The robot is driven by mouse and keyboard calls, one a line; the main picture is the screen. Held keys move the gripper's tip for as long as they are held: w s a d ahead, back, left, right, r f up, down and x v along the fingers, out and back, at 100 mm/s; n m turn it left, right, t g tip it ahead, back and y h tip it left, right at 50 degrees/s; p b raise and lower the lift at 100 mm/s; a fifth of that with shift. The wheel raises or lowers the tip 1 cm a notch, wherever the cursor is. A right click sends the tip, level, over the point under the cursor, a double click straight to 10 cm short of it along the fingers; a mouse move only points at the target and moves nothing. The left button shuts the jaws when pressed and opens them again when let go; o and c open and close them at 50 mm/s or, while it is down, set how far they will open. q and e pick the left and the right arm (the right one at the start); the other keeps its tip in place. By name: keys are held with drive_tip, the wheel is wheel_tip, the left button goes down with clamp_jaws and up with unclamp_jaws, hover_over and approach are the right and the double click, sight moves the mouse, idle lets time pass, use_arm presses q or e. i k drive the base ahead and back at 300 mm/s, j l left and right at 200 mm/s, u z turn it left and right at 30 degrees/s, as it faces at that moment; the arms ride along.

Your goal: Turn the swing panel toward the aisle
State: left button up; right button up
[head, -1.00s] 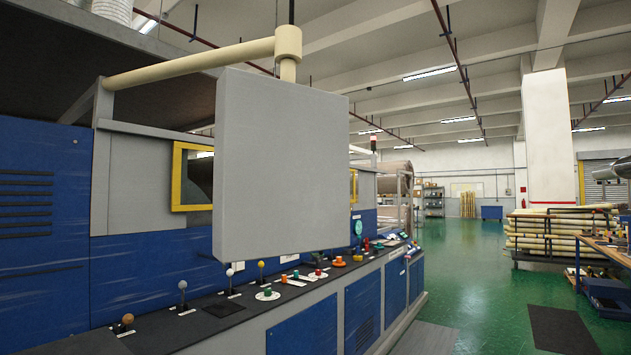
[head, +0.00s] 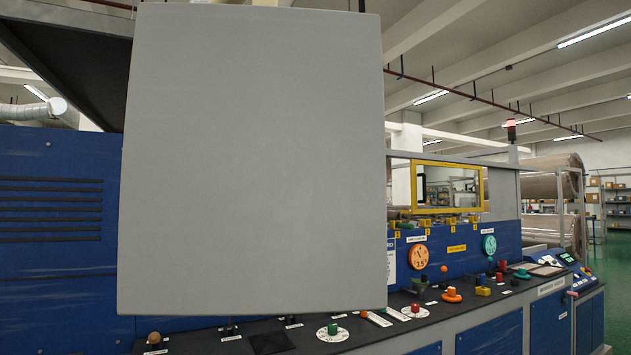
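The swing panel (head: 255,160) is a large plain grey box that fills the left middle of the head view. I see its broad flat face, with no screen or buttons on it. It hangs in front of the blue machine, above the black control ledge, and hides part of both. Its top edge nearly reaches the top of the picture, and its hanging arm is out of view. Neither of my grippers is in view.
The blue machine (head: 60,270) runs across the view. Its black control ledge (head: 385,336) carries several knobs, dials and levers. A yellow-framed window (head: 446,210) is right of the panel. A strip of green floor (head: 606,262) shows at the right edge.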

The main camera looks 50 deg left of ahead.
sight(254, 172)
drive_tip(key=i+j+u, duration=0.2)
drive_tip(key=i+u, duration=0.2)
drive_tip(key=i, duration=0.15)
drive_tip(key=i+u, duration=0.35)
drive_tip(key=i, duration=0.2)
drive_tip(key=i+l+u, duration=0.1)
drive_tip(key=i+u, duration=0.3)
drive_tip(key=i+l+u, duration=0.35)
drive_tip(key=i, duration=0.3)
